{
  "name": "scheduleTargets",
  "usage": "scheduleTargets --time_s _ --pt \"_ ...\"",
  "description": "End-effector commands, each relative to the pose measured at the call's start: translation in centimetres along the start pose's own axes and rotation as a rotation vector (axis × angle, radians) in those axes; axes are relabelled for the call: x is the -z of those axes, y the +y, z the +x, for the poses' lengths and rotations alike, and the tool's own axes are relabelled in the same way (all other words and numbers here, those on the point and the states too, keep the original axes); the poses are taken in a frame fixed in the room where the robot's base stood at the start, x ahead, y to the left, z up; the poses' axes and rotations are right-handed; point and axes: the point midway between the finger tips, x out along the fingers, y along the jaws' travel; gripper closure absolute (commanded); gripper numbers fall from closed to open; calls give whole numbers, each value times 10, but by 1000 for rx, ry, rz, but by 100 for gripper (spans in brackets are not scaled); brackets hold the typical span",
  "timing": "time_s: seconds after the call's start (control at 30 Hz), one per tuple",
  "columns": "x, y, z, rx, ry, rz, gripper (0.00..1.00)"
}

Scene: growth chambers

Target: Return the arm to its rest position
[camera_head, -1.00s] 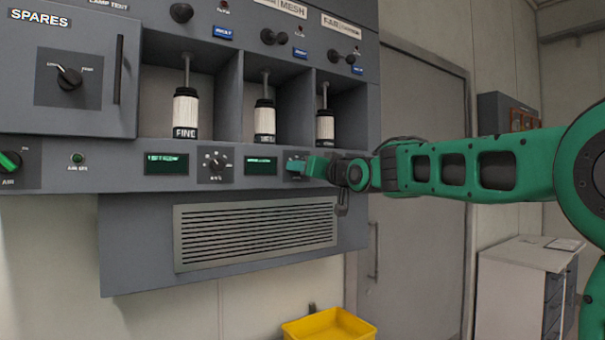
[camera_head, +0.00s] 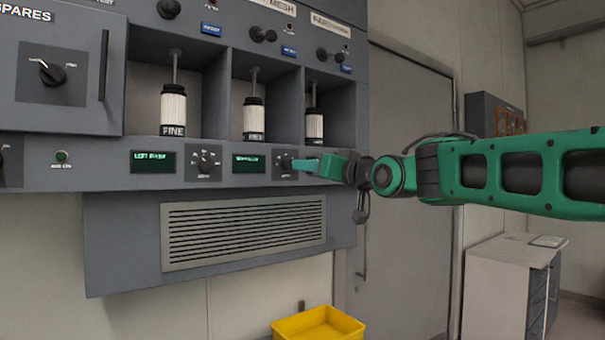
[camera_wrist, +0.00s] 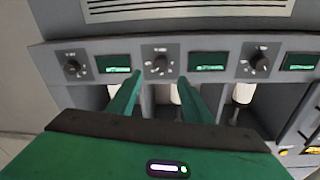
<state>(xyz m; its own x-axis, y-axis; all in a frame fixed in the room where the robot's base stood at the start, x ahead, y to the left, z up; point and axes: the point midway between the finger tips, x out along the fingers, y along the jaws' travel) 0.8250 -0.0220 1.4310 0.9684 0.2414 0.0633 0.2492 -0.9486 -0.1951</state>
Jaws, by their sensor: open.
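My green arm (camera_head: 500,170) reaches in from the right in the head view. My gripper (camera_head: 300,165) is at its left end, in front of the right part of the grey control panel (camera_head: 100,172). In the wrist view my gripper (camera_wrist: 158,85) shows two green fingers spread apart with nothing between them. A dial (camera_wrist: 160,63) sits beyond the fingertips there. In the head view a dial (camera_head: 284,163) is just left of my fingertips. I cannot tell whether the fingers touch it.
Three bays hold white cylinders, one marked FINE (camera_head: 173,108). A vent (camera_head: 245,230) is below the panel. A yellow bin (camera_head: 318,325) is on the low front side. A grey door (camera_head: 405,180) and a white cabinet (camera_head: 500,290) stand to the right.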

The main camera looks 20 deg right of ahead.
Motion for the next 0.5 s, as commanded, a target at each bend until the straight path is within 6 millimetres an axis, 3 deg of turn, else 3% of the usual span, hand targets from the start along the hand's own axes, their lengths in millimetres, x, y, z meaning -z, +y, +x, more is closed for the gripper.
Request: scheduleTargets --time_s 0.5 --pt "0 1 -8 -1 0 0 54"
